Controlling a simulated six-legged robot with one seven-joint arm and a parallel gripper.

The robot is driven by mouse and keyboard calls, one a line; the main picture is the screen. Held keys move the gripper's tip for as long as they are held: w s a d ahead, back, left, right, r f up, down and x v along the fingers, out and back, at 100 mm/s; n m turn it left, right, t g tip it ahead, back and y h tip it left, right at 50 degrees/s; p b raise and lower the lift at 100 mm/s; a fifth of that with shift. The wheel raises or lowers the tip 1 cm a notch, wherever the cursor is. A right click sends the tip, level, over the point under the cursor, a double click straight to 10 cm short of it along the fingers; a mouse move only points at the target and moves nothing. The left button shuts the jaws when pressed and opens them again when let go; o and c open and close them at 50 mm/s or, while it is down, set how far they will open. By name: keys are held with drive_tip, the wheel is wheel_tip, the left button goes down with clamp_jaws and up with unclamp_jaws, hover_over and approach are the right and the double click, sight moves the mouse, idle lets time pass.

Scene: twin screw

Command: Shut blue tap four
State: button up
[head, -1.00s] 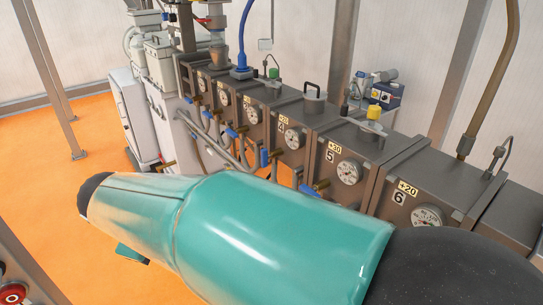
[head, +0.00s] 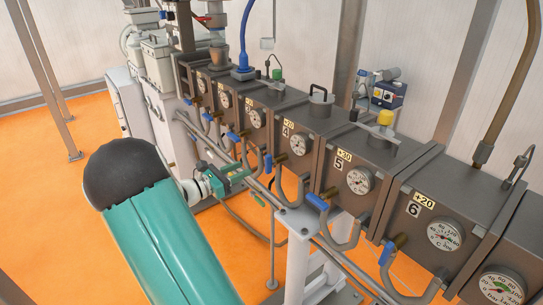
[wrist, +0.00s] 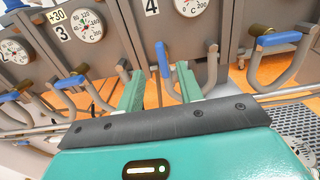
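Blue tap four (head: 267,163) sits below the panel marked 4, on a brass stem in the head view. In the wrist view its blue handle (wrist: 162,58) stands nearly upright in the picture, in line with the gap between my fingers. My gripper (wrist: 159,78) is open, with one green finger on each side of that gap, and nothing is held. The handle appears just beyond the fingertips; contact cannot be told. In the head view my gripper (head: 241,173) is small, just left of and below the tap.
A neighbouring blue tap (head: 317,201) is below panel 5, and another (head: 235,137) is on the other side. Grey curved hoses (wrist: 195,88) hang under the taps. A metal rail (head: 340,258) runs along the front of the machine. Orange floor (head: 60,190) is open at left.

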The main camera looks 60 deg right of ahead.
sight(265, 159)
drive_tip(key=x, duration=1.3)
drive_tip(key=shift+d, duration=0.2)
drive_tip(key=shift+c, duration=0.3)
clamp_jaws()
